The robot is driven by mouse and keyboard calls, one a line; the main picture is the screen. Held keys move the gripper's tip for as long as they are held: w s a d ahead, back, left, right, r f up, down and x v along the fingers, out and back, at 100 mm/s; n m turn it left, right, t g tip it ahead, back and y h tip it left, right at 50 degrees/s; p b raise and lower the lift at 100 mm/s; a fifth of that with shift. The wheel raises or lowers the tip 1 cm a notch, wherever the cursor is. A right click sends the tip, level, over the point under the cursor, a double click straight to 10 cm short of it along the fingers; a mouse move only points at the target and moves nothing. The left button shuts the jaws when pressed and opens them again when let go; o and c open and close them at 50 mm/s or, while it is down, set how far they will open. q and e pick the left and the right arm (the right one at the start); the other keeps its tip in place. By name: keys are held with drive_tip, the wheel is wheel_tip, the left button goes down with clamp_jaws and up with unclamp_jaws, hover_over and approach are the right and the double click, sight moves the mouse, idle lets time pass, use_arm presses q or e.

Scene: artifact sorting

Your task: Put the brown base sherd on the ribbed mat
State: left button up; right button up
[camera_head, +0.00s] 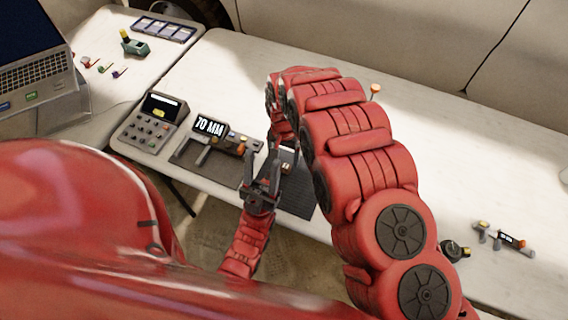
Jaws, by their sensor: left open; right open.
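The dark ribbed mat (297,203) lies near the front edge of the white table, partly hidden by both grippers. A small brownish piece with a pale spot (286,167) shows on or just above the mat's far part. It may be the brown base sherd, but it is too small to tell. My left gripper (262,167) is open, pointing away from me beside the mat's left side; nothing clear shows between its fingers. My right arm arches over the table. Its gripper (285,147) is open, close to the small piece; whether they touch cannot be told.
A gauge reading 70 MM (210,127) stands on a dark fixture left of the mat. A keypad device (153,122) is further left. A laptop (35,75) and a compartment tray (164,29) are on the left table. Small tools (503,238) lie at right.

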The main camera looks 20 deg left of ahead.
wheel_tip(320, 180, up, 6)
drive_tip(key=p, duration=0.3)
idle(0.5)
